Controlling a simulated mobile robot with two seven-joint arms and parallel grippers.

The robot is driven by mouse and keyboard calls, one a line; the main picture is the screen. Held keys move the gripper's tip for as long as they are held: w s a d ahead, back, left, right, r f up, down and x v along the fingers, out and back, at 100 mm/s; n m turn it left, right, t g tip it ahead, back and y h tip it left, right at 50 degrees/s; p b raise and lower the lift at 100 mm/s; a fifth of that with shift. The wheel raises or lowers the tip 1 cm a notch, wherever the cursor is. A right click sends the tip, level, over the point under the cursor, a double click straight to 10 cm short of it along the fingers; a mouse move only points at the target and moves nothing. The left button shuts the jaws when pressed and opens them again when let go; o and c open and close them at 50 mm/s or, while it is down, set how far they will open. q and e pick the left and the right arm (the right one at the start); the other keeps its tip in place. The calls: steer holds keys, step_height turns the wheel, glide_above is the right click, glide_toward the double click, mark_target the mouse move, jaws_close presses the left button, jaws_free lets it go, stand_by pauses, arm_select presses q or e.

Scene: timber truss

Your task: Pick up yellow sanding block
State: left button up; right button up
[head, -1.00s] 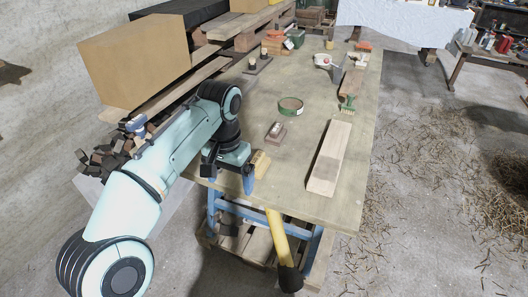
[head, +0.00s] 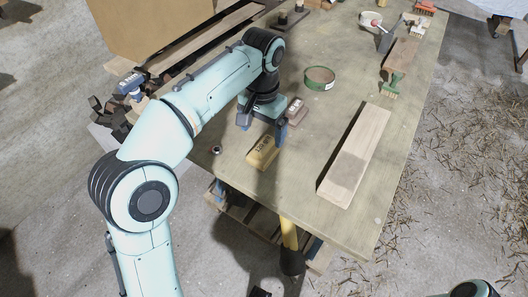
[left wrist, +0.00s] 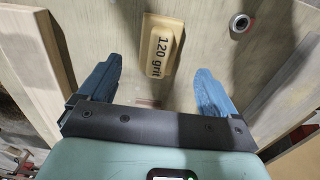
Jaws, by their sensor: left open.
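The yellow sanding block (head: 262,153), marked "120 grit", lies flat on the wooden table near its near left edge. It also shows in the left wrist view (left wrist: 160,45), in line with the gap between my fingers. My left gripper (head: 263,127) is open and empty, just beyond the block in the head view. In the left wrist view the blue fingers (left wrist: 159,70) stand apart with the block beyond their tips, not between them. My right gripper is not in view.
A brown sanding block (head: 297,112) lies close to my left gripper. A green tape roll (head: 320,78) and a timber beam (head: 355,157) are farther right. A small metal ring (head: 216,150) is near the left edge. A yellow-handled tool (head: 289,240) hangs at the near edge.

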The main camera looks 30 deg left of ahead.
mark_target(263, 144)
arm_select(q)
step_height(263, 144, down, 2)
steer(key=shift+w+f, duration=0.1)
steer(key=shift+f, duration=0.1)
step_height(263, 144, down, 4)
steer(key=shift+r+b, duration=0.15)
steer(key=shift+b, duration=0.65)
steer(key=shift+d+f, duration=0.1)
steer(key=shift+f, duration=0.35)
steer(key=c, duration=1.2)
